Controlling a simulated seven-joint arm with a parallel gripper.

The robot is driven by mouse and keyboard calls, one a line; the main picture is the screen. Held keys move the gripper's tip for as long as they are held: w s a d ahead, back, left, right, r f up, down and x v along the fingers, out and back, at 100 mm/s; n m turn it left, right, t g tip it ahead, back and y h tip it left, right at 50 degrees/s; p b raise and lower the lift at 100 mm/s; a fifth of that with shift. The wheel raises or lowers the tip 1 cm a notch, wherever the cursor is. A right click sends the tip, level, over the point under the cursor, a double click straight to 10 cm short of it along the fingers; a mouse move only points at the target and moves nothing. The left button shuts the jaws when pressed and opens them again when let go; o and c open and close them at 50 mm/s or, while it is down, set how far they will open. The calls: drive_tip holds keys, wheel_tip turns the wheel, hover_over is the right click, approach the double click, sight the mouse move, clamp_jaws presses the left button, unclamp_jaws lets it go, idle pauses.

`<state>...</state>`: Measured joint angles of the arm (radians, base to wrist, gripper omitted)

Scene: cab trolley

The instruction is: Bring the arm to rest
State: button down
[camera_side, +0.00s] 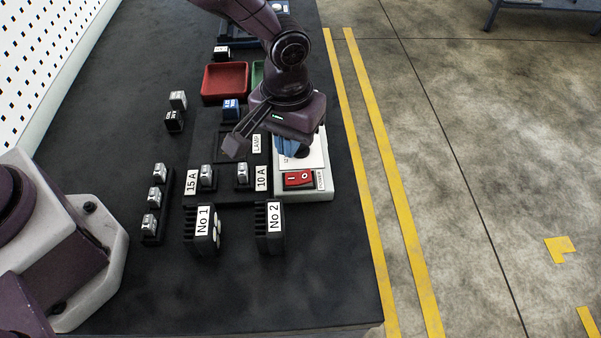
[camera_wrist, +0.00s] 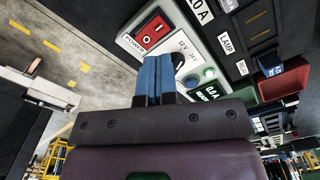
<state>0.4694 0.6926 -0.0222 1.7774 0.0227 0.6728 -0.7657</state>
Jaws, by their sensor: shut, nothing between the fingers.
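My gripper (camera_side: 301,150) is above the white power box near the right edge of the dark table. Its two blue fingers are shut together with nothing between them; the wrist view also shows the closed fingers (camera_wrist: 154,78). The power box (camera_side: 318,160) has a red rocker switch (camera_side: 298,179) at its near end, just in front of the fingers. My gripper hides part of the box in the side view. I cannot tell whether the fingertips touch the box.
A black panel (camera_side: 231,186) with upright fuses adjoins the box. Blocks No 1 (camera_side: 203,232) and No 2 (camera_side: 270,228) stand in front. A fuse rack (camera_side: 168,193) is left. A red tray (camera_side: 225,83) and a green tray (camera_side: 257,74) lie behind. The table's front is clear.

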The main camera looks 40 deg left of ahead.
drive_tip(key=s+a+r+m+t, duration=0.1)
drive_tip(key=s+a+r+t, duration=0.1)
drive_tip(key=s+a+r, duration=0.6)
drive_tip(key=s+a+r+m+t, duration=0.2)
drive_tip(key=s+a+r, duration=0.7)
drive_tip(key=r, duration=0.6)
drive_tip(key=a+t, duration=0.1)
drive_tip(key=a, duration=0.1)
drive_tip(key=shift+s+a+r+t, duration=0.3)
drive_tip(key=shift+a, duration=0.05)
